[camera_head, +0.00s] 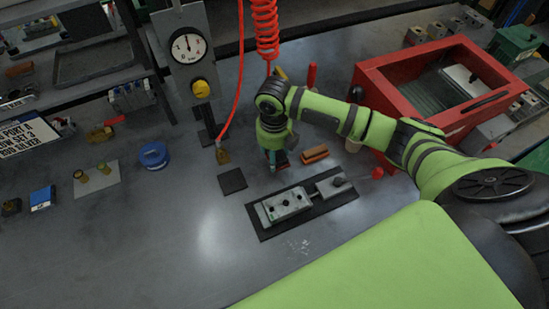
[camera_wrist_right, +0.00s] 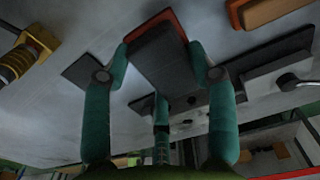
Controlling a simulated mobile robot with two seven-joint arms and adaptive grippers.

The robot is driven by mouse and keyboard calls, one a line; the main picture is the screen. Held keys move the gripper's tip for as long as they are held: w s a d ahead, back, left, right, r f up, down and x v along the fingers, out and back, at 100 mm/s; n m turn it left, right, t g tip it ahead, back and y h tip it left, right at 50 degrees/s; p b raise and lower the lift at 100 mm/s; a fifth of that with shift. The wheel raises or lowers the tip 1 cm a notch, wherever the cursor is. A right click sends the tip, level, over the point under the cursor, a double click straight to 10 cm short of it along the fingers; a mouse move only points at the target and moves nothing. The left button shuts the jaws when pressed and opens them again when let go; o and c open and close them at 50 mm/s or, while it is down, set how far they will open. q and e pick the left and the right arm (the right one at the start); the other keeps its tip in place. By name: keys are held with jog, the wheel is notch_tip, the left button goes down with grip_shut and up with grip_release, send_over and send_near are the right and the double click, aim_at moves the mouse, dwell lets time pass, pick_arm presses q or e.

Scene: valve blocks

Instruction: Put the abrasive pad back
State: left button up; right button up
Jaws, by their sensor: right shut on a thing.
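The abrasive pad (camera_wrist_right: 160,55) is a dark grey block with a red-orange edge. In the right wrist view it is gripped between the teal fingers of my right gripper (camera_wrist_right: 158,68). In the head view my right gripper (camera_head: 277,166) points down over the bench, and mostly hides the pad. A dark square mat (camera_head: 232,181) lies empty just left of the gripper; it also shows in the right wrist view (camera_wrist_right: 84,70). I cannot tell whether the pad touches the bench. My left gripper is not in view.
A valve block (camera_head: 285,205) sits on a dark mat in front of the gripper. An orange-brown block (camera_head: 315,154) lies close right. The left front bench is clear.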

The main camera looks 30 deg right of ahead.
jog(key=shift+f+p, duration=0.3)
jog(key=shift+f, duration=1.5)
jog(key=o, duration=1)
jog(key=shift+f, duration=0.1)
notch_tip(320, 180, up, 12)
jog(key=shift+r+b, duration=0.15)
jog(key=shift+b, duration=0.5)
